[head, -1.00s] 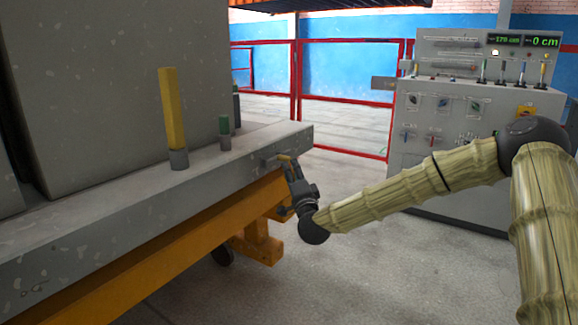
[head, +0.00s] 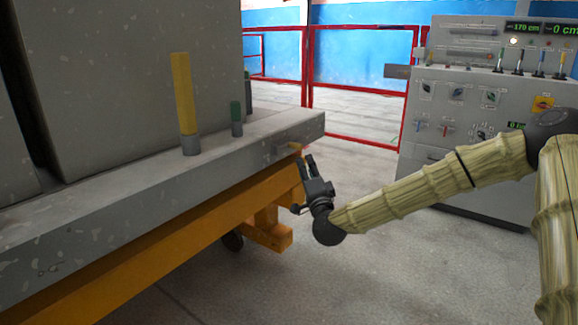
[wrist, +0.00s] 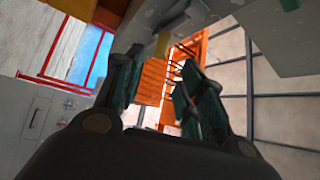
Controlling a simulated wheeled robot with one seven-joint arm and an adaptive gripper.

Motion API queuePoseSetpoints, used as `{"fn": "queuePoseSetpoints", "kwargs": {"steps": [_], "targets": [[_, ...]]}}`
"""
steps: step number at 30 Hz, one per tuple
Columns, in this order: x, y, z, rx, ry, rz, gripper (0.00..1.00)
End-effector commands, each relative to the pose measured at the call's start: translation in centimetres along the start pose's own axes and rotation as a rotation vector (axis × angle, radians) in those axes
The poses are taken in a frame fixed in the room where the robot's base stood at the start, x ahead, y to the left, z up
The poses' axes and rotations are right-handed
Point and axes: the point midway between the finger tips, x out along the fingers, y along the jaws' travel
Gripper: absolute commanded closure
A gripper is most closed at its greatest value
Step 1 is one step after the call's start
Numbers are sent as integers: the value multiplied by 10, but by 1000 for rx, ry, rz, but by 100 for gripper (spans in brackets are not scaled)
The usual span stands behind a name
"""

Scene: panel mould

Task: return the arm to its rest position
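My arm reaches in from the right in the head view, bent at the elbow. My gripper (head: 305,158) points up near the end of the grey slab (head: 100,200), just below and right of a small yellow peg tip (head: 296,147) at the slab's end face. In the wrist view my gripper (wrist: 158,72) has its fingers spread with nothing held between them. A yellow piece (wrist: 162,45) shows beyond the fingertips there, seemingly apart from them.
The slab rests on an orange frame (head: 180,245), left of my gripper. A yellow post (head: 183,95) and a green post (head: 236,118) stand on it. A grey control cabinet (head: 460,120) stands behind my arm. A red railing (head: 309,70) is further back. Open floor lies below my forearm.

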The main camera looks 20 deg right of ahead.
Motion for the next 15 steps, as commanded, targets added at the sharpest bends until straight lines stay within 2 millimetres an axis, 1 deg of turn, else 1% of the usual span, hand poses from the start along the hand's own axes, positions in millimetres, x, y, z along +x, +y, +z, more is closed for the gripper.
{"fn": "queuePoseSetpoints", "kwargs": {"steps": [2,5,8,11,12,14,15], "targets": [[0,0,0,0,-1,1,60],[-4,7,8,-11,-18,15,60],[-17,27,30,-42,-69,57,60],[-41,59,63,-92,-150,126,60],[-53,72,76,-114,-186,155,60],[-73,94,96,-151,-244,203,60],[-86,108,109,-174,-281,234,60]]}}
